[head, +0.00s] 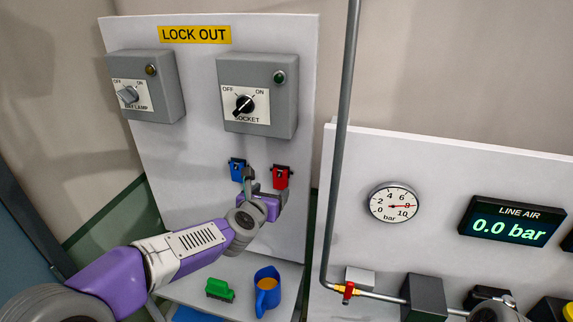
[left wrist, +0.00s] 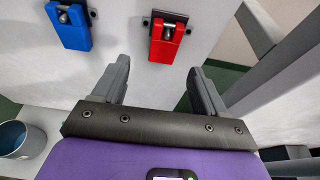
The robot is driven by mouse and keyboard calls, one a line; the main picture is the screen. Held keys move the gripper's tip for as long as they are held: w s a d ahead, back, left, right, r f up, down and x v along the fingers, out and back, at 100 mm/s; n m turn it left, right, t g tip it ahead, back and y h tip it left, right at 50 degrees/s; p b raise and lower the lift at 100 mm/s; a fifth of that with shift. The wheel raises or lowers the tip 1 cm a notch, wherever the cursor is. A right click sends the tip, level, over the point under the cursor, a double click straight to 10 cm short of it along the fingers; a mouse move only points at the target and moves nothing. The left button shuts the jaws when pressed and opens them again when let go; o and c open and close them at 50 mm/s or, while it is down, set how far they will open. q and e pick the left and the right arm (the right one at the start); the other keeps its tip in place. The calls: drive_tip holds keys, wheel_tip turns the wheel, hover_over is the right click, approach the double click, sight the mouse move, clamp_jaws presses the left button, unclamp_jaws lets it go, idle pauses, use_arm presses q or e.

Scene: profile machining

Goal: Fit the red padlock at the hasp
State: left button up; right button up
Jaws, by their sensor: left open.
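The red padlock (head: 281,176) hangs from a dark bracket on the white board, right of the blue padlock (head: 237,169). In the left wrist view the red padlock (left wrist: 167,40) lies ahead of my left gripper (left wrist: 160,76), roughly in line with the gap between its fingers. My left gripper (head: 265,187) is open and empty, close in front of the board just below the red padlock. The fingers appear apart from the padlock. I cannot make out a separate hasp for certain. My right gripper is not in view.
Two grey switch boxes sit above: the lamp box (head: 168,100) and the socket box (head: 283,110). A grey vertical pipe (head: 341,130) stands right of the board. A green block (head: 219,289) and a blue cup (head: 266,278) stand on the shelf below.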

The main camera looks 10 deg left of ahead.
sight(279, 182)
use_arm(q)
drive_tip(key=x, duration=0.1)
drive_tip(key=p+x, duration=0.1)
drive_tip(key=x, duration=0.2)
drive_tip(key=shift+d+r+p, duration=0.25)
drive_tip(key=shift+r+p, duration=0.05)
drive_tip(key=shift+p, duration=0.1)
drive_tip(key=shift+x, duration=1.05)
drive_tip(key=shift+s, duration=0.1)
drive_tip(key=shift+c, duration=0.7)
drive_tip(key=c, duration=1)
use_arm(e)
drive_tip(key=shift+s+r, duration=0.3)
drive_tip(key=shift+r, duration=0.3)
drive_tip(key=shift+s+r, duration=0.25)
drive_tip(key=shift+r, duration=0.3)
use_arm(q)
drive_tip(key=shift+c, duration=0.2)
